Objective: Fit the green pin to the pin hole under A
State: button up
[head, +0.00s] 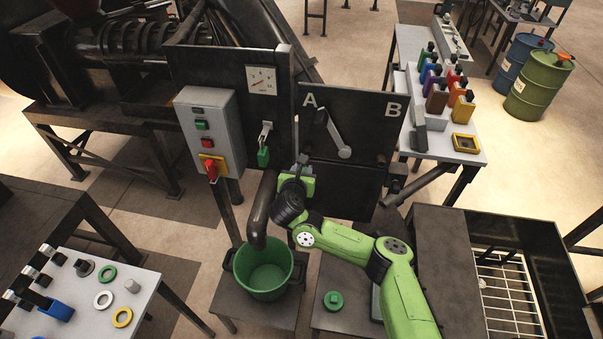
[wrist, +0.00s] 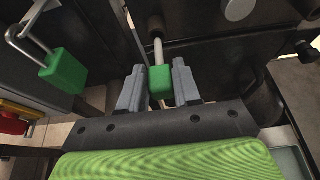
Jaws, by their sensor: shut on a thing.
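My gripper (wrist: 160,84) is shut on the green pin (wrist: 160,80). Its fingers clasp the pin's green block-shaped head from both sides. The pin's pale metal shaft points away from the gripper, toward a dark round boss (wrist: 156,26) on the black panel. The shaft's far end meets the boss in the picture; I cannot tell whether it is inside the hole. In the head view my gripper (head: 302,180) is at the panel (head: 345,112), below the letter A (head: 310,100). There my arm mostly hides the pin and the hole.
A green padlock (head: 263,157) hangs left of my gripper, beside a grey control box (head: 209,130). A lever (head: 336,135) crosses the panel above it. A dark spout (head: 259,210) and green bucket (head: 264,270) are lower left. A green cap (head: 333,300) lies on the bench below.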

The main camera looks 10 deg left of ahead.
jog(key=shift+w, duration=1)
jog(key=shift+w, duration=0.1)
dwell(0.3)
jog(key=shift+w, duration=0.55)
jog(key=o, duration=1.1)
jog(key=shift+o, duration=0.2)
jog(key=shift+s+a, duration=0.1)
